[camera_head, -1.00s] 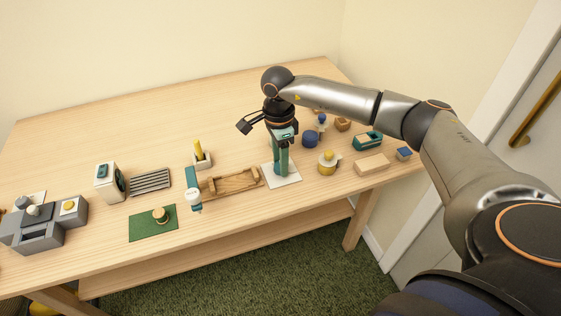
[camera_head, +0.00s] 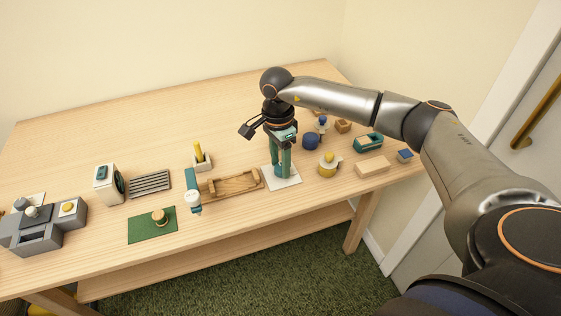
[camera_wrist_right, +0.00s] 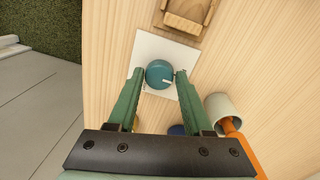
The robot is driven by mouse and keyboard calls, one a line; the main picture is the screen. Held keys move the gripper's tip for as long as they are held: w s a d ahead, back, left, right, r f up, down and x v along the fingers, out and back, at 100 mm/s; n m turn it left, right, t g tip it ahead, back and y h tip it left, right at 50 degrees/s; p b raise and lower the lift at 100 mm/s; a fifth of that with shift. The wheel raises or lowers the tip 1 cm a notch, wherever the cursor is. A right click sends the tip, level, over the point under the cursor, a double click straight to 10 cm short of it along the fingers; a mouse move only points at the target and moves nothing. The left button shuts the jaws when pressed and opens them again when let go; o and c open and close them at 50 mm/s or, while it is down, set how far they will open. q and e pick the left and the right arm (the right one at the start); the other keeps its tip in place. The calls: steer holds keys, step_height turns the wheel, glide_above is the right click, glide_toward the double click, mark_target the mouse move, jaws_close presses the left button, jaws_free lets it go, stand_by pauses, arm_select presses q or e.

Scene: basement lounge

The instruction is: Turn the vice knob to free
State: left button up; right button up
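A teal round knob (camera_wrist_right: 158,72) with a small white pointer mark sits on a white square plate (camera_wrist_right: 150,46). In the head view the knob (camera_head: 282,171) and plate (camera_head: 290,183) are near the table's front edge, partly covered by my fingers. My right gripper (camera_wrist_right: 160,75) points down over the knob, one green finger on each side. The fingertips look closed against its sides; contact is hard to see. In the wrist view the pointer is towards the right finger. A wooden cradle (camera_head: 232,183) lies left of the plate. My left gripper is not in view.
Right of the plate are a yellow-topped pot (camera_head: 327,164), a blue round piece (camera_head: 310,141) and a wooden block (camera_head: 372,166). A teal-and-white lever (camera_head: 193,187) stands left of the cradle. The back of the table is clear.

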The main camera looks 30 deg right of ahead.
mark_target(279, 165)
steer(key=o, duration=0.4)
steer(key=shift+c, duration=0.2)
step_height(279, 165, up, 12)
steer(key=p, duration=0.1)
steer(key=shift+w+r, duration=0.25)
steer(key=shift+w, duration=0.1)
steer(key=shift+f, duration=0.1)
